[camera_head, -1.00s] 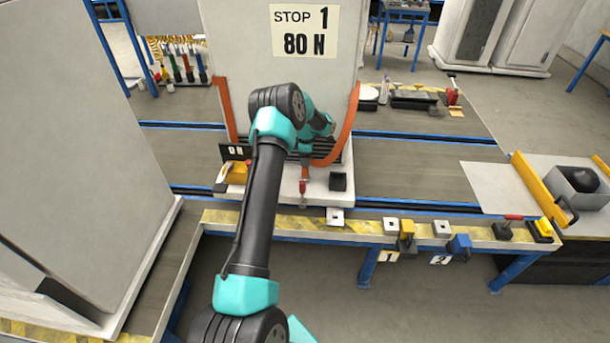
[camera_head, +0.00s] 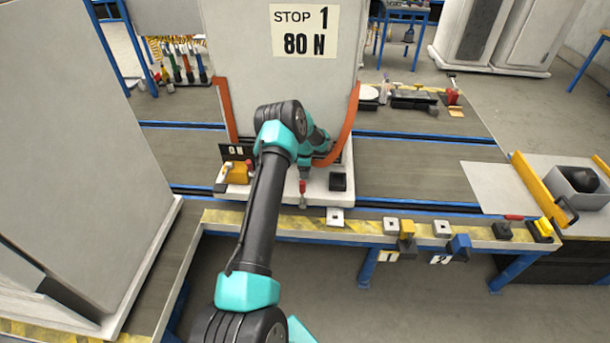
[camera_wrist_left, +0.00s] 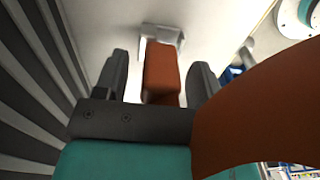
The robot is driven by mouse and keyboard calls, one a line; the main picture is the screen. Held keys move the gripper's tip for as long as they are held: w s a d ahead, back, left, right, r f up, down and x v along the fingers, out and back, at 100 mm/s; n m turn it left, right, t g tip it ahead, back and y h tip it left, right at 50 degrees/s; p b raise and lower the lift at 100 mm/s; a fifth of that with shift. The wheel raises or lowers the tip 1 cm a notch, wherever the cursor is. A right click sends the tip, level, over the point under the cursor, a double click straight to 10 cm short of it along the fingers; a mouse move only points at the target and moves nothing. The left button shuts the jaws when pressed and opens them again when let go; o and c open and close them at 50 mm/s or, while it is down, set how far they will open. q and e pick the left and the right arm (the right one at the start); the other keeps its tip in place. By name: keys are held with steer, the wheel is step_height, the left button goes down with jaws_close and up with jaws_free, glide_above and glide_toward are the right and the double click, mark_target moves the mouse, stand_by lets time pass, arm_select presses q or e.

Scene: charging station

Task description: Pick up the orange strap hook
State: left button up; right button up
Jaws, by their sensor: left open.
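My left gripper (camera_wrist_left: 159,66) is open in the left wrist view, one dark finger on each side of an orange block-like piece, which looks like the orange strap hook (camera_wrist_left: 162,76). The piece lies between the fingers in the picture, in front of a pale bracket (camera_wrist_left: 160,35); I cannot tell if either finger touches it. In the head view the left arm reaches to the cabinet front, and its own links largely hide the gripper and the hook. An orange strap (camera_head: 347,125) hangs curved down the cabinet's right side. My right gripper is not in view.
The pale cabinet (camera_head: 235,55) bears a "STOP 1 80 N" sign (camera_head: 304,30). A red-handled part (camera_head: 302,190), a black block (camera_head: 338,182) and a yellow part (camera_head: 238,172) stand on its base. A broad orange band (camera_wrist_left: 255,115) fills the wrist view's lower right.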

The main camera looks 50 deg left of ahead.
arm_select(q)
steer(key=shift+f, duration=0.4)
steer(key=c, duration=1)
